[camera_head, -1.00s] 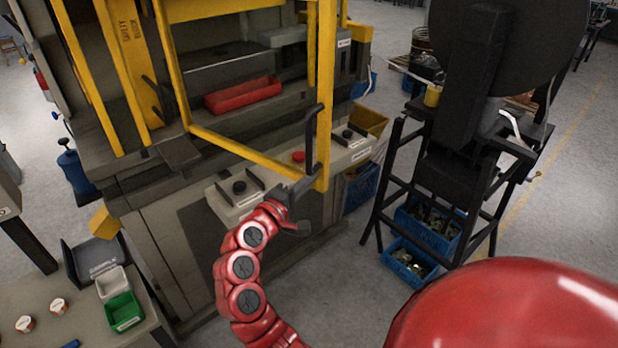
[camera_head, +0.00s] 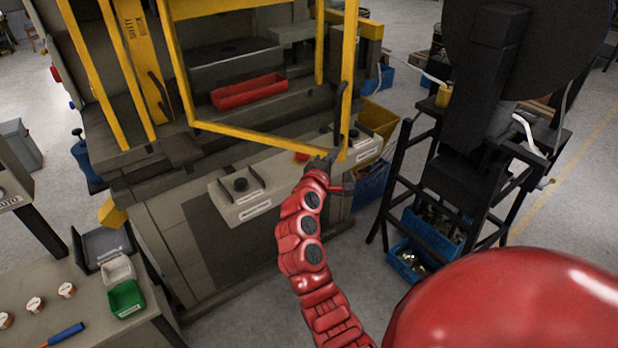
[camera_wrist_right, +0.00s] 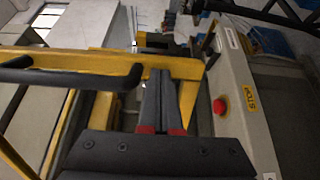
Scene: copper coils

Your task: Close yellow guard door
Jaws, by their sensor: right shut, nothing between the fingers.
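The yellow guard door (camera_head: 262,141) is a barred frame on the press, partly open, its free lower right corner standing out from the machine. A black handle (camera_head: 339,115) is on its free upright. My right gripper (camera_head: 328,160) is at that lower corner, just below the handle, shut and empty. In the right wrist view, the shut fingertips (camera_wrist_right: 160,76) overlap the yellow door frame (camera_wrist_right: 188,70), seemingly against it; contact is hard to confirm. The black handle (camera_wrist_right: 75,78) shows left of the fingers there. My left gripper is not in view.
A grey control box (camera_head: 240,195) sticks out from the press front. A red button (camera_wrist_right: 219,107) is beside the fingers in the right wrist view. A red tray (camera_head: 248,91) lies inside the press. A black stand (camera_head: 400,190) with blue bins is close on the right.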

